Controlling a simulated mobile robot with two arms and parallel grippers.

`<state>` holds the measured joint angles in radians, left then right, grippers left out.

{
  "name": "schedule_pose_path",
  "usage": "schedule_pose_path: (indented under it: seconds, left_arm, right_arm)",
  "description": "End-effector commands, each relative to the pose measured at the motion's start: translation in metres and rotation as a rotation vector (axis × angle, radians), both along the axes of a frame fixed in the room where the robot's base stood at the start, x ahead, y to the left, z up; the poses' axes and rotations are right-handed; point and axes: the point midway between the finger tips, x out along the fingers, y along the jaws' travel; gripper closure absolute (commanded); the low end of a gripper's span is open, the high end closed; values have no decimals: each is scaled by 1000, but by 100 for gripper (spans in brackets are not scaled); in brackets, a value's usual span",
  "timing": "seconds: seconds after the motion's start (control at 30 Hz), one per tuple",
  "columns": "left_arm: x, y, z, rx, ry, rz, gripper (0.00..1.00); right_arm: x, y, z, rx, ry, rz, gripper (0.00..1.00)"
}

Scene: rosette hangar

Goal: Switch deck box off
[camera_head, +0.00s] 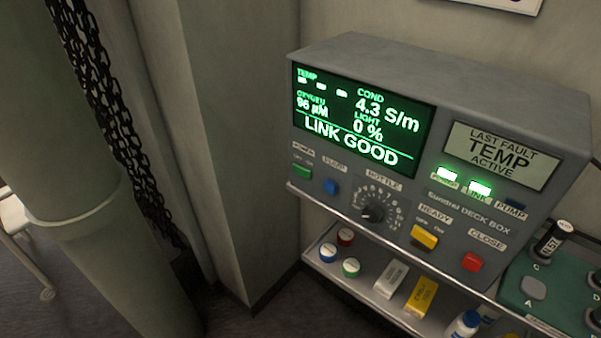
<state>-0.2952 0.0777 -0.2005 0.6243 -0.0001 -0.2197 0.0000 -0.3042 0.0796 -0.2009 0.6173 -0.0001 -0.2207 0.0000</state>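The deck box (480,75) is a grey console at the right, labelled DECK BOX. Its screen (358,118) is lit and reads LINK GOOD, COND 4.3 S/m and LIGHT 0 %. The POWER lamp (447,174) and LINK lamp (480,189) glow green; the PUMP lamp (514,203) is dark. A green switch (302,171) is at the panel's left end, under a label too small to read surely. Neither gripper is in view.
A shelf (322,255) below the box holds several round caps, a white block (390,280), a yellow block (421,296) and a bottle (463,325). A green unit (560,312) stands at the right. A pillar (225,120), black chains (110,120) and a thick pipe (90,250) are at the left.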

Motion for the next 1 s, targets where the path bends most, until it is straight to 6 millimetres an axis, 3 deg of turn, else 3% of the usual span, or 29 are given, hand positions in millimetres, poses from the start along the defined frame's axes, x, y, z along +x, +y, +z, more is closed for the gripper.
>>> schedule_pose_path:
  seconds: [0.03,0.27,1.0]
  left_arm:
    - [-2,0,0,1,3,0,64]
    - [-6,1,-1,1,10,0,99]
    - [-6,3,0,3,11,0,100]
  right_arm:
    - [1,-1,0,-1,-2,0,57]
    - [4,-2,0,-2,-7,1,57]
    - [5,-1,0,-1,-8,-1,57]
